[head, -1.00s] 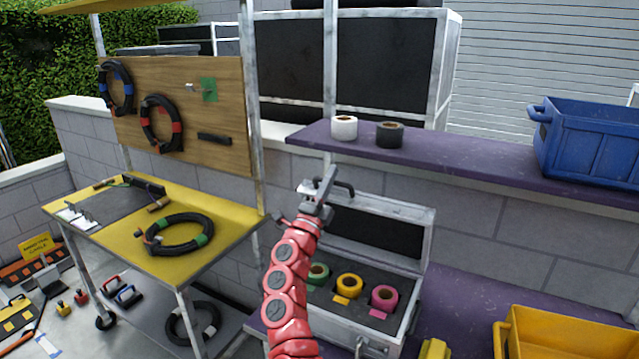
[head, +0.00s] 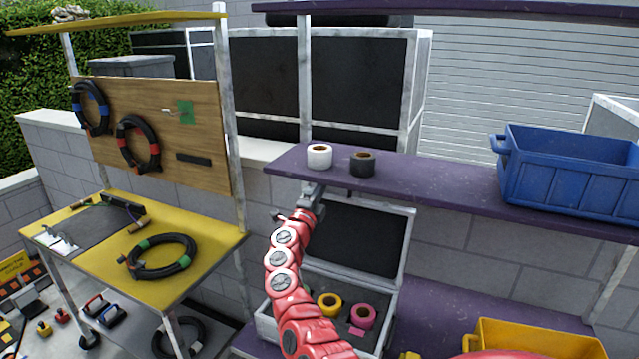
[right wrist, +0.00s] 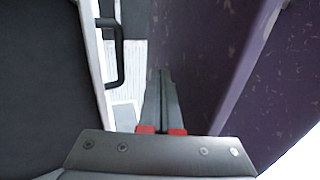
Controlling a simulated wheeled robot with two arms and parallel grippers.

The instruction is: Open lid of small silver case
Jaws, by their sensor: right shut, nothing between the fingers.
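The small silver case (head: 268,325) stands on the lower purple shelf with its lid (head: 355,238) raised and open. The lid's dark inner face is toward me. Yellow (head: 329,304) and pink (head: 363,316) tape rolls sit in the dark insert; my arm partly hides the case's left side. My right gripper (head: 312,192) is at the lid's upper left corner, below the upper shelf edge. In the right wrist view its fingers (right wrist: 160,80) are shut and empty, beside the lid's black handle (right wrist: 115,52) and silver rim (right wrist: 92,60). My left gripper is out of view.
The upper purple shelf (head: 440,192) is close above the lid, with white (head: 319,156) and black (head: 362,164) tape rolls and a blue crate (head: 565,172). A yellow bin (head: 530,335) is at the lower right. A yellow cart (head: 100,240) stands left.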

